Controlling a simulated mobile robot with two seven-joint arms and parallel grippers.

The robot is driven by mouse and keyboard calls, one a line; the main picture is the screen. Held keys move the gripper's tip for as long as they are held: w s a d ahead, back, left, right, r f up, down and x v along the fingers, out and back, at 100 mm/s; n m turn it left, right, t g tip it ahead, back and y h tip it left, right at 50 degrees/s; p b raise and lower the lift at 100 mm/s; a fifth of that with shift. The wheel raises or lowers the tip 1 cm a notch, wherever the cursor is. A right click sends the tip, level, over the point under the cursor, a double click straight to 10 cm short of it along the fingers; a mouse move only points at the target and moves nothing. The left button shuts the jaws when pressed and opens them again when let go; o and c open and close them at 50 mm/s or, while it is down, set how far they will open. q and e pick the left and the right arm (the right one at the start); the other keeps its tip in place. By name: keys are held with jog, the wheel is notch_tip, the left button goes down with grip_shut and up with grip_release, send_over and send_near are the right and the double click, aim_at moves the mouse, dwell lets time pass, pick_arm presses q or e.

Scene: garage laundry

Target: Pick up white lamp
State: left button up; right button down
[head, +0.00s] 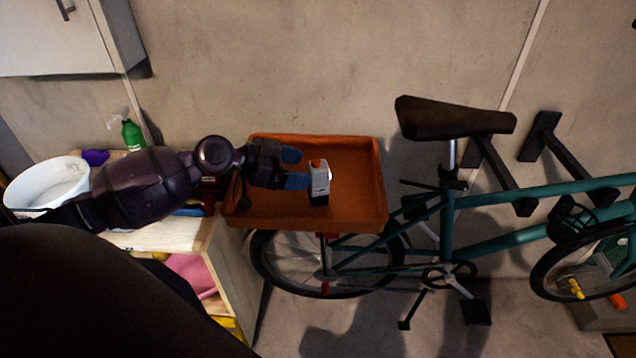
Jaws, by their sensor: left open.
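A small white object with a dark lower part (320,178) is in the orange crate, near the crate's middle; it seems to be the white lamp. A little orange shows through or behind its top. My left gripper (295,168) reaches in from the left over the crate, with its two blue fingertips apart. The fingertips point at the white object's left side and the lower one is very close to it or touching; I cannot tell which. Nothing shows between the fingers. My right gripper does not show.
The orange crate (365,205) sits above the rear wheel of a teal bicycle (450,210). A wooden shelf unit (222,270) stands at the left, with a white basin (45,188) and a green spray bottle (132,134). The concrete wall is close behind.

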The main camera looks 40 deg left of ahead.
aim_at(308, 169)
pick_arm(q)
jog(key=x, duration=0.4)
jog(key=shift+w+d, duration=0.1)
jog(key=shift+w, duration=0.05)
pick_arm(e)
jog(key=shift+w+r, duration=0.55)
pick_arm(q)
jog(key=c, duration=1.1)
jog(key=shift+o, duration=0.2)
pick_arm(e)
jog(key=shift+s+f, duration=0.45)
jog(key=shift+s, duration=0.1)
